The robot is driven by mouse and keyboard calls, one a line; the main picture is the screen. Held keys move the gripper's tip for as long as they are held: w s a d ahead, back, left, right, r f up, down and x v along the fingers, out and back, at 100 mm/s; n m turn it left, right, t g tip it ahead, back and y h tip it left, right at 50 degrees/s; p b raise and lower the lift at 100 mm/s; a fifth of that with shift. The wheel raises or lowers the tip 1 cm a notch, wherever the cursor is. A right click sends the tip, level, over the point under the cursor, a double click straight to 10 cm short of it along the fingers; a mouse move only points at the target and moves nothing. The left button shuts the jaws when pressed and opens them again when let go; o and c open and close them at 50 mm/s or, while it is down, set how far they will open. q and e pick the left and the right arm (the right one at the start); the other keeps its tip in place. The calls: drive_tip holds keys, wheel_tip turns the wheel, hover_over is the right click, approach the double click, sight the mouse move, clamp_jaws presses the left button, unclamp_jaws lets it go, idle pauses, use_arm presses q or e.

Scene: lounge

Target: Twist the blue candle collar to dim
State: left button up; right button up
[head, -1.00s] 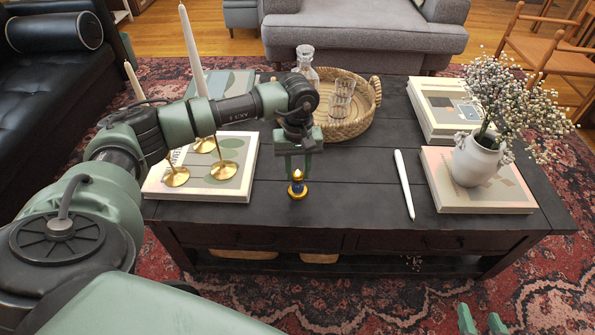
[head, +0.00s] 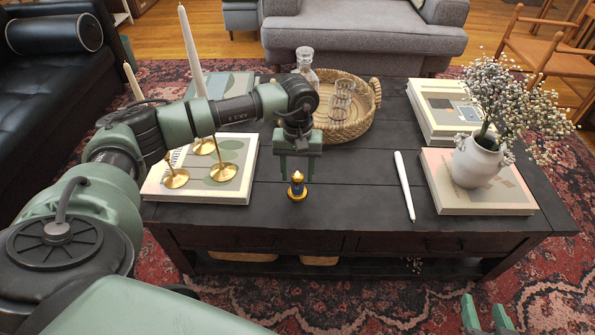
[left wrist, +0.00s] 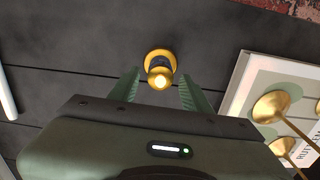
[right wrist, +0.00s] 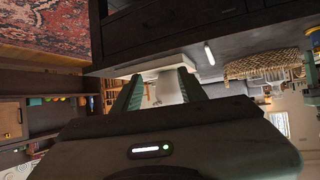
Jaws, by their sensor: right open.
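The small candle (head: 297,187) stands upright on the dark coffee table (head: 350,205), near its front edge. It has a gold base, a dark blue collar and a bright gold top. In the left wrist view, the candle (left wrist: 160,68) shows its bright top, with the blue collar (left wrist: 158,62) partly hidden beneath. My left gripper (head: 297,176) is above the candle, pointing down. Its fingers are open, one to each side, with no visible contact. My right gripper (head: 487,318) is open and empty in front of the table; it also shows in the right wrist view (right wrist: 155,85).
A white taper (head: 404,185) lies right of the candle. Gold candlesticks (head: 223,171) stand on a book (head: 240,190) at left. A wicker tray (head: 350,130) with glassware is behind. A white vase (head: 476,162) of flowers stands on a book at right.

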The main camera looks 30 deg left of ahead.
use_arm(q)
drive_tip(key=shift+r, duration=0.1)
drive_tip(key=shift+r, duration=0.3)
wheel_tip(320, 180, up, 7)
drive_tip(key=shift+r+p, duration=0.1)
drive_tip(key=shift+p, duration=0.8)
use_arm(e)
drive_tip(key=s+d+f+g+h, duration=0.1)
drive_tip(key=s+d+f+g, duration=0.1)
drive_tip(key=s+f+g, duration=0.2)
drive_tip(key=s+f, duration=0.1)
drive_tip(key=s, duration=0.1)
drive_tip(key=shift+s+d+f+g, duration=0.25)
drive_tip(key=shift+s+d+g, duration=0.05)
drive_tip(key=shift+s, duration=0.1)
